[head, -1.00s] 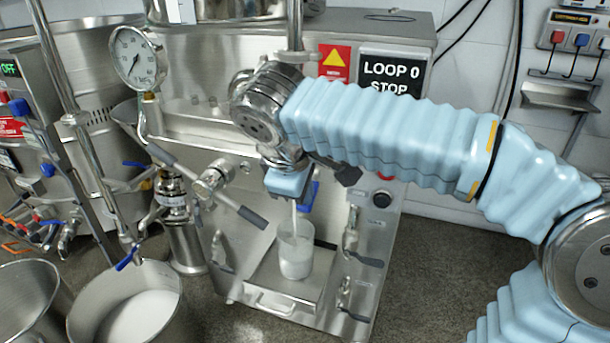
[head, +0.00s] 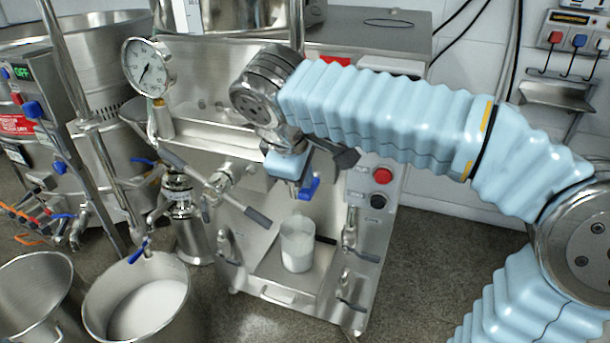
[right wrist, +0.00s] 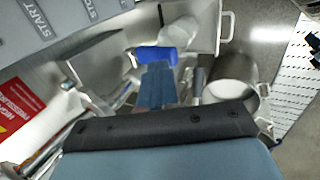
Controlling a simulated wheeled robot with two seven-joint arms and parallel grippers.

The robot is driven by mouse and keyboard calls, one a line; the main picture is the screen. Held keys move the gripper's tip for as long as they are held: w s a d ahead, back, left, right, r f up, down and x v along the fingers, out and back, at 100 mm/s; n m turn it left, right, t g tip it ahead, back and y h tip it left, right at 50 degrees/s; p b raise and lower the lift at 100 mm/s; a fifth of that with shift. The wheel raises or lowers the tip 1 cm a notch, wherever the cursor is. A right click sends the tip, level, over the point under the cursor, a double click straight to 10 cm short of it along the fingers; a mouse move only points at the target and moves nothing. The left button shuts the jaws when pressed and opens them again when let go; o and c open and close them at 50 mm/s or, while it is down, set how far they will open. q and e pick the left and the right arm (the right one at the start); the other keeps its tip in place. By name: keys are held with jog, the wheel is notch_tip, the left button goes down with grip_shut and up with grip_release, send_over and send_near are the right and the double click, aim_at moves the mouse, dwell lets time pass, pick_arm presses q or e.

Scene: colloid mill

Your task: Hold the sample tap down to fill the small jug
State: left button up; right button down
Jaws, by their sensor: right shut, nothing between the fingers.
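The small jug (head: 297,246) is clear and stands upright on the mill's front tray (head: 262,268), with white liquid in it. The sample tap's blue lever (head: 310,189) is above the jug, and no stream shows falling from the tap. My right gripper (head: 288,165) is shut and empty, just above and beside the lever; I cannot tell whether they touch. In the right wrist view the blue fingers (right wrist: 157,85) point at the blue lever (right wrist: 154,56), with the jug (right wrist: 180,33) beyond. The tap spout is mostly hidden behind my gripper. My left gripper is not in view.
A grey-handled lever (head: 243,212) sticks out left of the jug. A steel bucket (head: 97,300) with white contents stands at lower left. A pressure gauge (head: 147,67) and a red button (head: 382,175) flank my right wrist. The floor at right is clear.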

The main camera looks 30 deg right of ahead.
jog(key=w+d+r+v, duration=0.1)
jog(key=v, duration=0.9)
jog(key=shift+w+d, duration=0.15)
jog(key=shift+d, duration=0.05)
